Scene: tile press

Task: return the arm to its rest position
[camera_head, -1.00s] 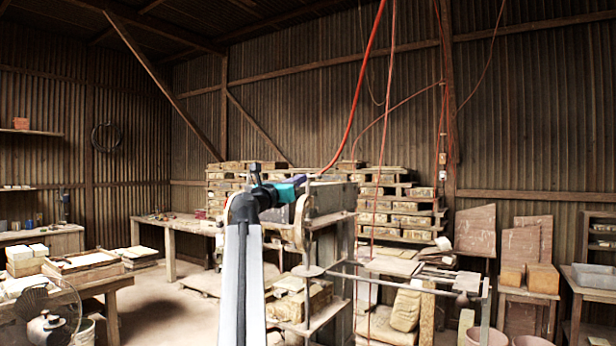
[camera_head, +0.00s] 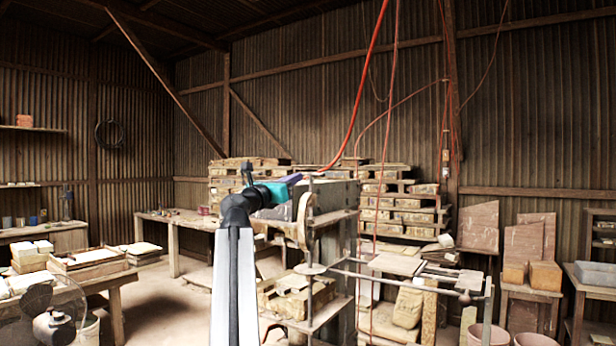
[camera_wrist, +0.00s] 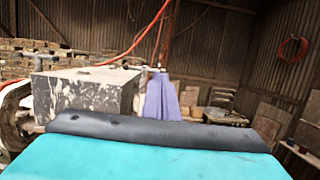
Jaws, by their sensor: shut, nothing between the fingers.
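My arm rises from the bottom middle of the head view, with its wrist bent over to the right. My gripper (camera_head: 293,178) is the purple tip beyond the teal wrist part, in front of the tile press (camera_head: 336,196). In the wrist view the purple fingers (camera_wrist: 162,98) are together and hold nothing. The press's worn grey block (camera_wrist: 90,92) stands just left of the fingers there. I cannot tell whether the fingers touch it.
A red hose (camera_head: 360,90) hangs down behind the gripper. Stacked tiles (camera_head: 400,208) stand behind the press. A workbench (camera_head: 180,218) lies left of it, with open floor in front. A fan (camera_head: 45,315) stands at the lower left.

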